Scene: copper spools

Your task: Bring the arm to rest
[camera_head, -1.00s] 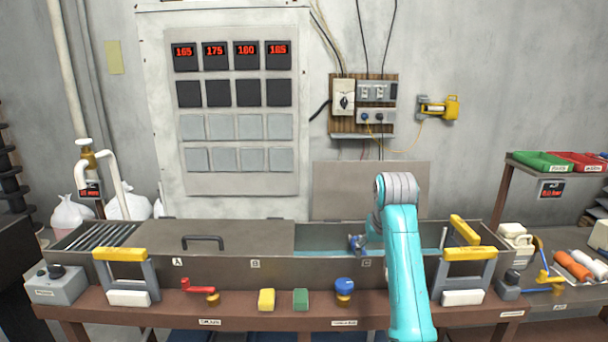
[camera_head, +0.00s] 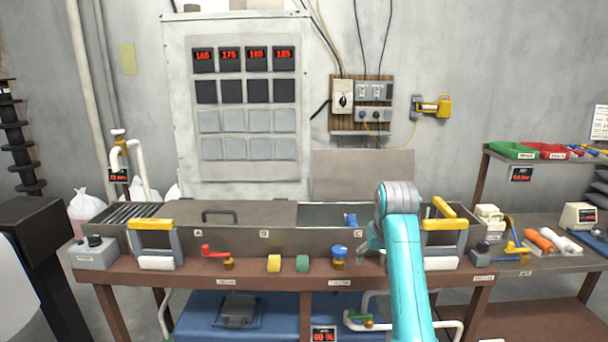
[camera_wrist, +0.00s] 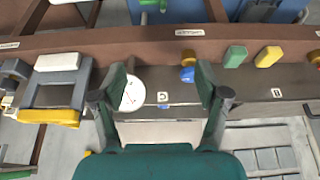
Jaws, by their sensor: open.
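My turquoise arm (camera_head: 402,270) rises in front of the right half of the bench in the head view, its grey joint (camera_head: 398,197) at the top. It hides most of my gripper there. In the wrist view my gripper (camera_wrist: 158,84) has its two dark green fingers spread apart, with nothing held between them. The bench and trough front show beyond the fingers, and a white round dial (camera_wrist: 133,94) appears beside the left finger.
The long metal trough (camera_head: 300,242) stands on the brown bench (camera_head: 255,280), with yellow-handled frames (camera_head: 152,224) near its ends. A blue knob (camera_head: 338,249) and green block (camera_head: 302,263) sit along the front. A side shelf with green (camera_head: 512,150) and red trays stands right.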

